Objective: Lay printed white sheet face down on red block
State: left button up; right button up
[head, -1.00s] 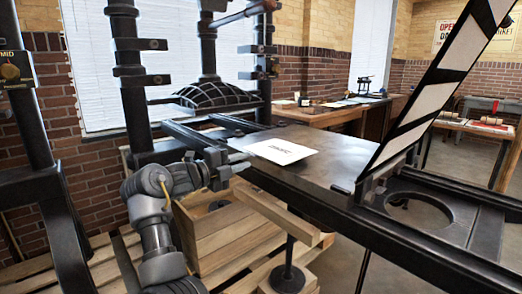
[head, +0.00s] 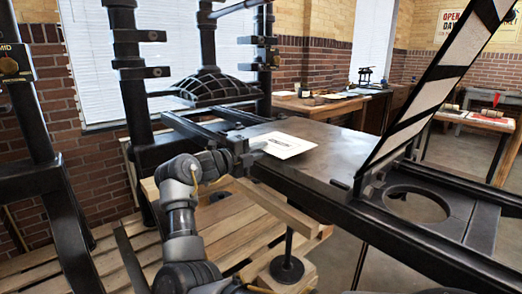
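The white sheet (head: 287,145) lies on the dark press bed (head: 325,160), with dark print showing on its upper face.
The raised striped frame (head: 430,90) slants up at the bed's right, beside a round opening (head: 418,204). The black press columns (head: 130,75) stand behind on the left. A wooden crate (head: 220,210) and pallet lie below. A wooden bench (head: 320,108) stands behind.

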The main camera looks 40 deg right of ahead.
jog(key=shift+c, duration=0.5)
grip_shut()
notch_tip(320, 180, up, 3)
jog(key=shift+p, duration=0.9)
jog(key=a+r, duration=0.3)
jog(key=a, duration=0.4)
jog(key=shift+w, duration=0.1)
